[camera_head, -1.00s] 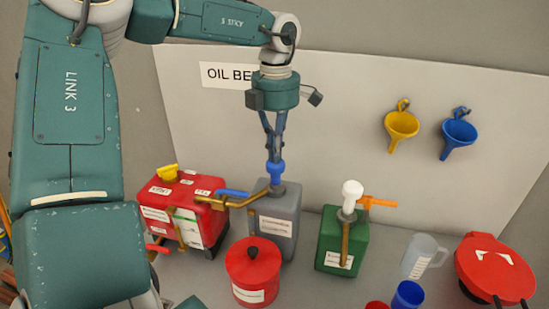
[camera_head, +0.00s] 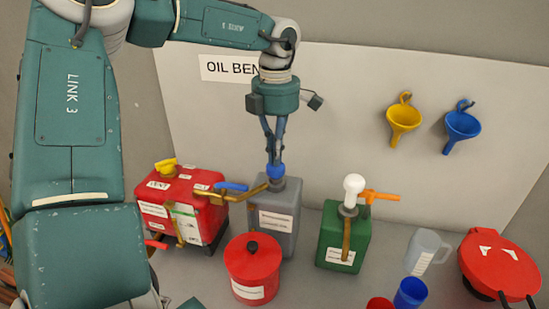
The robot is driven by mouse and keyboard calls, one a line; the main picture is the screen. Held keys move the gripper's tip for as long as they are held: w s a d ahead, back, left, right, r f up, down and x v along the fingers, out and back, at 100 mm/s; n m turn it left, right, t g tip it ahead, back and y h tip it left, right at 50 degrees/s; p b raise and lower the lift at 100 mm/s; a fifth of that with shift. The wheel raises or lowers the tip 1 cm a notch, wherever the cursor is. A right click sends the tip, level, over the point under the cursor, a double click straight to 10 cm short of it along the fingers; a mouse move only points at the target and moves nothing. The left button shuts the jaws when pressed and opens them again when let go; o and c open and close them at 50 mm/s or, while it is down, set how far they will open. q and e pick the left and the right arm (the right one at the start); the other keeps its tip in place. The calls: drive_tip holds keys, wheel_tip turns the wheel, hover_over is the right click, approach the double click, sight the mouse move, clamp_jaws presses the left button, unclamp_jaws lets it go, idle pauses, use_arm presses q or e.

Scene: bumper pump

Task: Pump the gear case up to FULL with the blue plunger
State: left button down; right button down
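The blue plunger (camera_head: 276,171) stands on top of the grey pump can (camera_head: 275,218). My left gripper (camera_head: 273,158) comes down from above with its fingers drawn together, tips touching the top of the blue plunger knob. The can's brass spout (camera_head: 245,195) with a blue grip (camera_head: 231,186) reaches left to the gear case (camera_head: 153,193), a red box with a yellow cap (camera_head: 165,165) and white labels. A pale, greenish panel (camera_head: 187,222) is on its front; the level is too small to read. My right gripper is not in view.
A red canister (camera_head: 252,270) with a black knob stands in front of the grey can. A green can (camera_head: 343,240) with a white plunger (camera_head: 354,184) and orange spout (camera_head: 380,196) is to the right. A clear jug (camera_head: 424,250), blue cup (camera_head: 410,293) and red lidded pan (camera_head: 500,265) lie farther right.

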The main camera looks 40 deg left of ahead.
use_arm(q)
drive_tip(key=shift+s+f, duration=0.1)
drive_tip(key=shift+f, duration=0.45)
drive_tip(key=shift+r+p, duration=1.3)
drive_tip(key=shift+r, duration=0.7)
drive_tip(key=shift+f, duration=0.1)
drive_tip(key=shift+f+b, duration=1.35)
drive_tip(key=shift+f, duration=0.4)
drive_tip(key=shift+r+p, duration=1.3)
drive_tip(key=shift+r, duration=0.65)
wheel_tip(320, 180, up, 7)
drive_tip(key=p, duration=0.5)
